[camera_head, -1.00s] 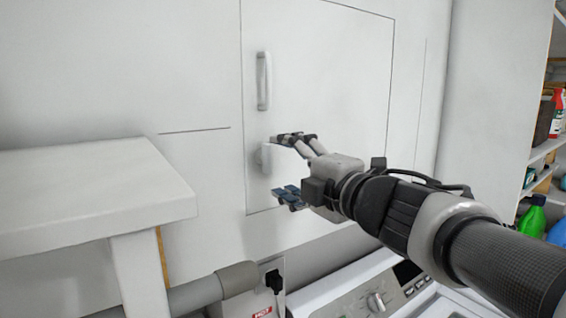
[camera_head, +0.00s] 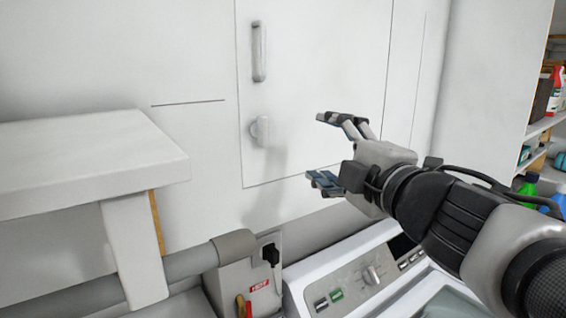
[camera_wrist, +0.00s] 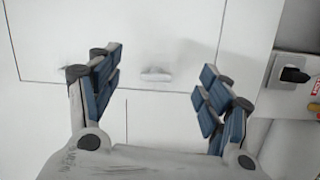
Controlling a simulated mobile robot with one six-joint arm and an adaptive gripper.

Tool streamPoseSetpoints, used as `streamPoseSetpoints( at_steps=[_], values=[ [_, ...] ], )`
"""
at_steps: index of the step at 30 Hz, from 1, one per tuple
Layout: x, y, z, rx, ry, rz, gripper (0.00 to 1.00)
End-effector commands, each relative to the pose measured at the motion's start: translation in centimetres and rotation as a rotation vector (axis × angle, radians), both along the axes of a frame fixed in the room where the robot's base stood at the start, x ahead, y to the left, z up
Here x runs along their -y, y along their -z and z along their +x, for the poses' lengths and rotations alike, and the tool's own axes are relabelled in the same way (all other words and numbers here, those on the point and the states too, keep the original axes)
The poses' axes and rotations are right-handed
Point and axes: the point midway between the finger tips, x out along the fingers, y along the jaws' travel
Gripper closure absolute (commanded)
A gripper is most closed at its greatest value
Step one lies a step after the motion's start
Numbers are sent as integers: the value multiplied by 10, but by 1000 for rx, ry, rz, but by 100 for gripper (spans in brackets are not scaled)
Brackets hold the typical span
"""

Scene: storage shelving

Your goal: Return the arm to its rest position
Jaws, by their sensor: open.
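My gripper (camera_head: 326,150) is open and empty in the head view, its fingers spread and pointing left. It is in front of the white cabinet door (camera_head: 335,60), to the right of the door's small knob (camera_head: 259,131) and apart from it. A longer vertical handle (camera_head: 258,51) is above the knob. The door looks shut. In the wrist view my gripper (camera_wrist: 160,90) shows both blue-padded fingers wide apart, with a pale handle or knob (camera_wrist: 156,75) on the white door beyond them. Nothing is between the fingers.
A washing machine (camera_head: 345,285) stands below my arm. A white table (camera_head: 90,150) is at the left. A grey box with a black plug (camera_head: 270,255) and a pipe (camera_head: 190,290) are low in the middle. Shelves with bottles (camera_head: 528,183) are at the far right.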

Motion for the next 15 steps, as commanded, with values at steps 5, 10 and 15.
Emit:
streamPoseSetpoints(
  at_steps=[5,10,15],
  values=[
    [65,49,-14,-164,321,286,28],
    [110,130,-56,-398,602,566,28],
    [118,218,-115,-665,819,795,28]
  ],
)
